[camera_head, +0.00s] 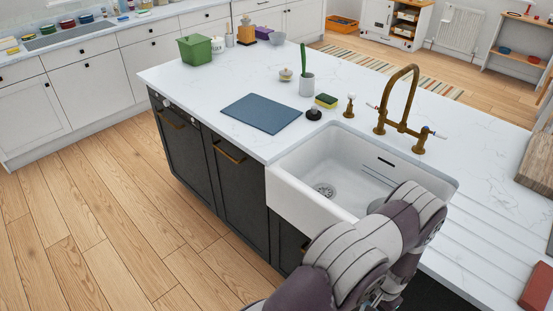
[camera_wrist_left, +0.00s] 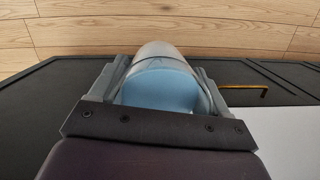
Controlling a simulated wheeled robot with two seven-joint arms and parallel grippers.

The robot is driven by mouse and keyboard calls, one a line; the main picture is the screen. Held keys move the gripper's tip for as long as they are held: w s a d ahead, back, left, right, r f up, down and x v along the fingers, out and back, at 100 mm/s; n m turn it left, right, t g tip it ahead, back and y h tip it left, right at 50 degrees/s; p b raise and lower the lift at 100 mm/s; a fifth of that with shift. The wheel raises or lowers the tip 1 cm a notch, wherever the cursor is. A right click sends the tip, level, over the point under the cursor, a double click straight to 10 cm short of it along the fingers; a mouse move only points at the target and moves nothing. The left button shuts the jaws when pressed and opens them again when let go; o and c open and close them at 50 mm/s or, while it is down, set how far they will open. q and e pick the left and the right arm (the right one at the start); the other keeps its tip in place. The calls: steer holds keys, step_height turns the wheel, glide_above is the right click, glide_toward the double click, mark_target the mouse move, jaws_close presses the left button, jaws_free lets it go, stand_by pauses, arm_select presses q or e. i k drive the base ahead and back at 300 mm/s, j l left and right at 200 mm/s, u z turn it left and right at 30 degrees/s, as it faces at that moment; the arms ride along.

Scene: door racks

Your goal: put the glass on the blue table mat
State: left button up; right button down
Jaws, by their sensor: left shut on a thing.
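The blue table mat (camera_head: 262,113) lies flat and bare on the white island counter, left of the sink. In the left wrist view, my left gripper (camera_wrist_left: 160,72) is shut on the glass (camera_wrist_left: 157,92). The glass has a clear, rounded outer wall and a pale blue part inside; its lower portion is hidden by the gripper body. Dark cabinet fronts and wood floor show beyond it. The glass and my left gripper cannot be made out in the head view, where my own arm fills the bottom right. My right gripper is not in view.
A white sink (camera_head: 345,165) with a brass tap (camera_head: 402,105) is right of the mat. A green box (camera_head: 195,49) is farther back. Counter left of the mat is clear.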

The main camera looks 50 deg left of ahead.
mark_target(268, 119)
steer(key=j, duration=0.55)
steer(key=k+j+z, duration=0.1)
steer(key=j, duration=0.4)
steer(key=k+j, duration=0.1)
steer(key=j, duration=1)
steer(key=k+j+z, duration=0.1)
steer(key=j, duration=0.4)
steer(key=k+j, duration=0.15)
steer(key=j, duration=0.4)
